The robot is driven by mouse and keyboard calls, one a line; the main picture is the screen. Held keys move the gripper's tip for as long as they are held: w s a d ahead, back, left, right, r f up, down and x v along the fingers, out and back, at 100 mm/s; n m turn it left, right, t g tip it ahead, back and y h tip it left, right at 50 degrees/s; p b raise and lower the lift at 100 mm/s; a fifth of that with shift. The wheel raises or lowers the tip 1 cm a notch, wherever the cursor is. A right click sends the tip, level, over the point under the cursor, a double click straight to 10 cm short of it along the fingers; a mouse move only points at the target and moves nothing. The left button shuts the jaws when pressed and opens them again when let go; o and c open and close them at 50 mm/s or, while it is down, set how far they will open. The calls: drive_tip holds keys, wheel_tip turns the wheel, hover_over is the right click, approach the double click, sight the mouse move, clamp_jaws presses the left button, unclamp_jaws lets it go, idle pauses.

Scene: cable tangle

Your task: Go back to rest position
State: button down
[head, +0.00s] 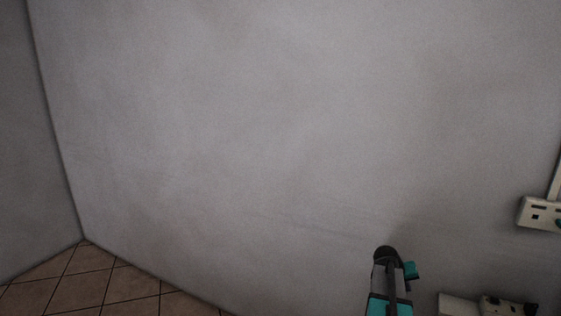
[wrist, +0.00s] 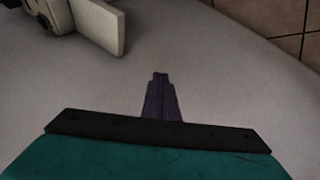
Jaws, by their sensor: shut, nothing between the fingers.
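My gripper (wrist: 160,78) shows in the wrist view at the centre, its dark fingers together with nothing between them. Its dark and teal body fills the bottom of that view. In the head view, a teal, grey and black part of my arm (head: 391,285) rises from the bottom edge, right of centre. I cannot make out the fingers there.
A plain grey-white wall (head: 270,140) fills most of the head view. Brown floor tiles (head: 85,288) show at lower left. A white socket-like box (head: 541,213) is at the right edge. A pale block (head: 460,304) sits at lower right; pale parts (wrist: 98,25) show upper left in the wrist view.

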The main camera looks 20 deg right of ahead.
drive_tip(key=w+a+f+n+y, duration=0.1)
drive_tip(key=w+a+f, duration=0.2)
drive_tip(key=a, duration=0.6)
drive_tip(key=w+a+f+n+t+y, duration=0.1)
drive_tip(key=w+a+f, duration=0.2)
drive_tip(key=a, duration=0.7)
drive_tip(key=w+a+f+n+y, duration=0.2)
drive_tip(key=w+a+f, duration=0.15)
drive_tip(key=a, duration=0.55)
drive_tip(key=s+a+f+n+g+y, duration=0.1)
drive_tip(key=s+a+f+n+y, duration=0.15)
drive_tip(key=a, duration=1.25)
drive_tip(key=s+a+f+n+y, duration=0.1)
drive_tip(key=s+a+f, duration=0.15)
drive_tip(key=a, duration=1.25)
drive_tip(key=s+f+g+p, duration=0.2)
drive_tip(key=s+f, duration=0.5)
drive_tip(key=s, duration=0.5)
drive_tip(key=s+f+g+p, duration=0.2)
drive_tip(key=s+f, duration=0.5)
drive_tip(key=s, duration=0.6)
drive_tip(key=shift+s+a+f+g, duration=0.15)
drive_tip(key=shift+s+a+g, duration=0.1)
drive_tip(key=shift+g, duration=0.65)
drive_tip(key=shift+d, duration=0.1)
